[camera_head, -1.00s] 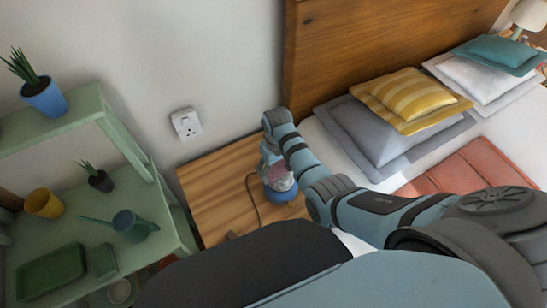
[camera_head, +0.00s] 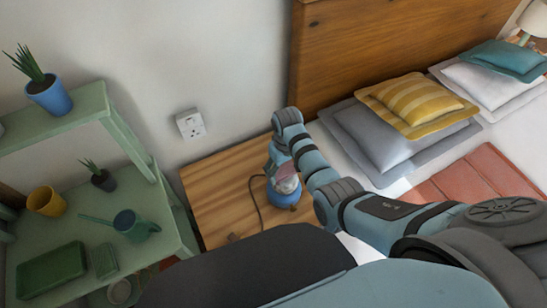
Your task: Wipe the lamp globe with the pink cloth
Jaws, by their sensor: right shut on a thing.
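The lamp stands on the wooden bedside table (camera_head: 212,190), with a pale round globe (camera_head: 288,185) on a blue base (camera_head: 282,198). The pink cloth (camera_head: 283,170) is a small patch at the globe's upper left side, seeming to touch it. My right gripper (camera_head: 277,163) is just above and behind the globe, shut on the cloth. Its fingers are small and partly hidden by the wrist. My left gripper is not in view.
A green shelf (camera_head: 150,210) with pots and a watering can (camera_head: 133,225) stands at left. The bed with pillows (camera_head: 400,130) is at right. A cord (camera_head: 255,195) runs over the table, whose left part is mostly clear.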

